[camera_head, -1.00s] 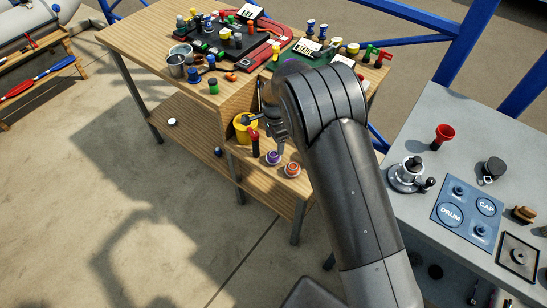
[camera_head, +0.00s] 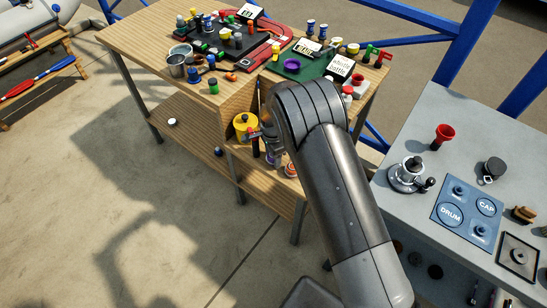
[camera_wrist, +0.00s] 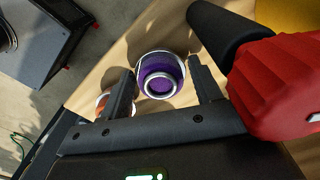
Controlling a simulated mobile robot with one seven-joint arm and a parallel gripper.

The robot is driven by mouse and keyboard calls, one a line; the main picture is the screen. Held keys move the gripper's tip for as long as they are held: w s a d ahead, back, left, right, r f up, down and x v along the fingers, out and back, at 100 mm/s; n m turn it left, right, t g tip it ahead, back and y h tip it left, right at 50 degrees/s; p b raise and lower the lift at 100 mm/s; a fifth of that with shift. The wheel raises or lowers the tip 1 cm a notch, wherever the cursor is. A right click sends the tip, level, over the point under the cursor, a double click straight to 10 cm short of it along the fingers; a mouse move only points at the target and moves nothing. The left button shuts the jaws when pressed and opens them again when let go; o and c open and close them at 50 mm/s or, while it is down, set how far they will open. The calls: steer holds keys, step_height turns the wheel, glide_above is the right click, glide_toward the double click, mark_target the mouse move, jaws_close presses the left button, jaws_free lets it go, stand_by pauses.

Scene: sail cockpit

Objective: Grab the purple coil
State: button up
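The purple coil (camera_wrist: 160,75), a purple spool with a pale rim, lies on the wooden lower shelf. It also shows partly behind my gripper in the head view (camera_head: 273,160). My gripper (camera_wrist: 161,66) is open above it, with one finger to each side of the coil in the wrist view. There is a visible gap at both fingers, and I cannot tell how high above the coil the fingertips are.
A red-headed tool with a black handle (camera_wrist: 281,85) is close on the right of my gripper. An orange-and-white spool (camera_wrist: 103,103) sits close on the left. A yellow container (camera_head: 245,125) stands behind. The crowded upper tabletop (camera_head: 150,40) is above the shelf.

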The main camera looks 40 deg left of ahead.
steer(key=c, duration=0.7)
steer(key=shift+r, duration=0.1)
